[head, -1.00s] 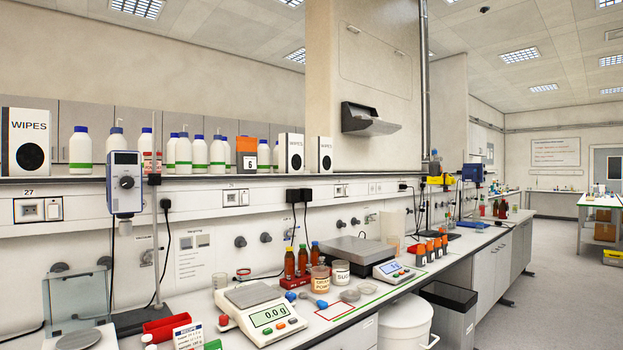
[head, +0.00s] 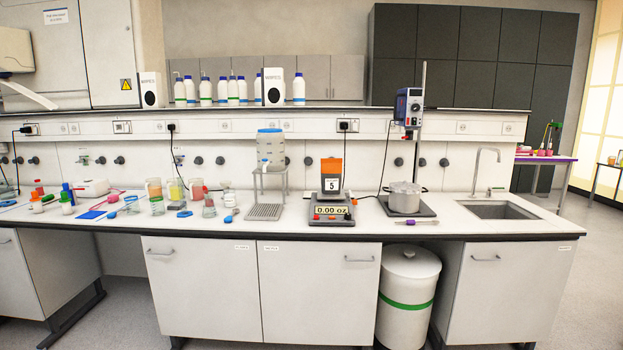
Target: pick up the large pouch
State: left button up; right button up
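A dark pack with an orange upper part and a white label reading 5 (head: 332,168) stands upright on a scale (head: 332,211) on the bench. It is the only pouch-like thing I can make out, and I cannot tell from here whether it is the large pouch. The scale's display reads 0.00 oz. Neither of my grippers is in the head view.
Left of the scale, a clear tank (head: 271,147) stands on a metal stand. To its right are a metal pot (head: 404,198) under a stirrer (head: 409,106) and a sink (head: 500,210). Beakers and bottles crowd the bench's left. The floor in front is clear.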

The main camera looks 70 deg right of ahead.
aim_at(331, 169)
jog(key=z, duration=2.9)
jog(key=i, duration=0.6)
jog(key=z, duration=0.95)
jog(key=i, duration=1.95)
jog(key=u, duration=0.95)
jog(key=i, duration=0.55)
jog(key=u, duration=0.35)
